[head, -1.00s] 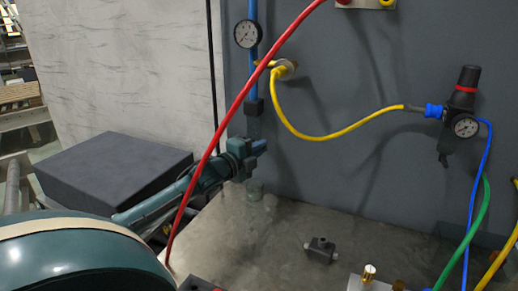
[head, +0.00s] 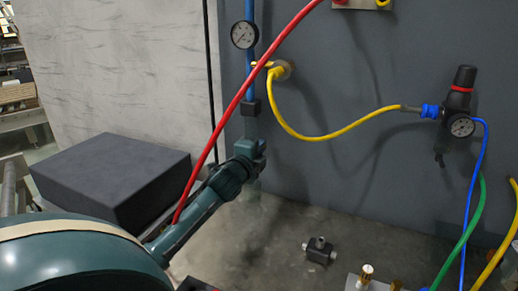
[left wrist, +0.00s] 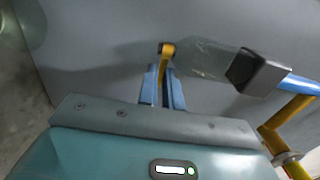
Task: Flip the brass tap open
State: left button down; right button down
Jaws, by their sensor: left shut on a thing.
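The brass tap (left wrist: 167,50) shows in the left wrist view as a yellow lever with a rounded end, at the tip of a clear bowl (left wrist: 207,57). My left gripper (left wrist: 163,88) has its two blue fingers on either side of the lever and is shut on it. In the head view my left gripper (head: 260,147) is at the wall, below the black block (head: 250,107) on the blue pipe (head: 249,78). I cannot make out the tap in the head view; the gripper seems to hide it. My right gripper is not in view.
A gauge (head: 244,35) and a yellow hose (head: 325,137) are above and right. A dark box (head: 110,175) stands at left. A small black fitting (head: 319,250) lies on the bench.

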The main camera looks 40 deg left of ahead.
pick_arm(q)
jog(key=c, duration=1.8)
grip_release()
jog(key=shift+c, duration=0.2)
jog(key=shift+s, duration=0.1)
jog(key=b+v, duration=0.1)
jog(key=v, duration=1.2)
jog(key=shift+f, duration=0.1)
